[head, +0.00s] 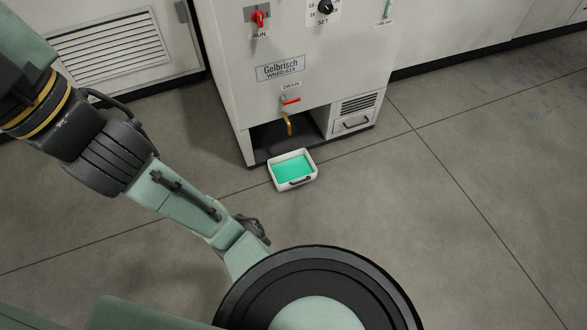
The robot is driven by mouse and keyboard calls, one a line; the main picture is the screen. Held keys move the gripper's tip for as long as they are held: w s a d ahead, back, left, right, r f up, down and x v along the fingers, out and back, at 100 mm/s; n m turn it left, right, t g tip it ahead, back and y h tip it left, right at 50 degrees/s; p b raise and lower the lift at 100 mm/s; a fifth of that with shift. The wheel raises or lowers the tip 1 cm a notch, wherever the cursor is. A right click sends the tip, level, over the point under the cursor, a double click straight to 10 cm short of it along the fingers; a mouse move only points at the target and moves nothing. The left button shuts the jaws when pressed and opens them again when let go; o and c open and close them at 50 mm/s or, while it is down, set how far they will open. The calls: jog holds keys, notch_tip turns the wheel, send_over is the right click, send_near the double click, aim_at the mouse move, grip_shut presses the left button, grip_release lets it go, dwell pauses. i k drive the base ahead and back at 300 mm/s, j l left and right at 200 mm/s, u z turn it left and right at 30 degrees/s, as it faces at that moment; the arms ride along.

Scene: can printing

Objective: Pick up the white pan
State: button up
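The white pan (310,181) is a small rectangular tray on the floor, in front of the machine's open bay. It holds green liquid or has a green inside, and a dark handle shows on its near side. My arm comes in from the upper left and runs down to the bottom middle of the head view. My gripper cannot be made out; the lower arm ends near a large dark round part of my own body, which may hide it. Nothing of mine touches the pan.
A grey-white machine (238,75) labelled Gelbrisch stands behind the pan. It has a red drain valve (291,100) and a brass spout (289,124) over its dark bay. A vented cabinet (112,48) stands at the upper left. The floor to the right is clear.

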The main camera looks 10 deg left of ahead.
aim_at(294, 169)
jog(key=i+j+z, duration=0.2)
jog(key=j, duration=0.2)
jog(key=i+j+z, duration=0.4)
jog(key=i+j, duration=0.45)
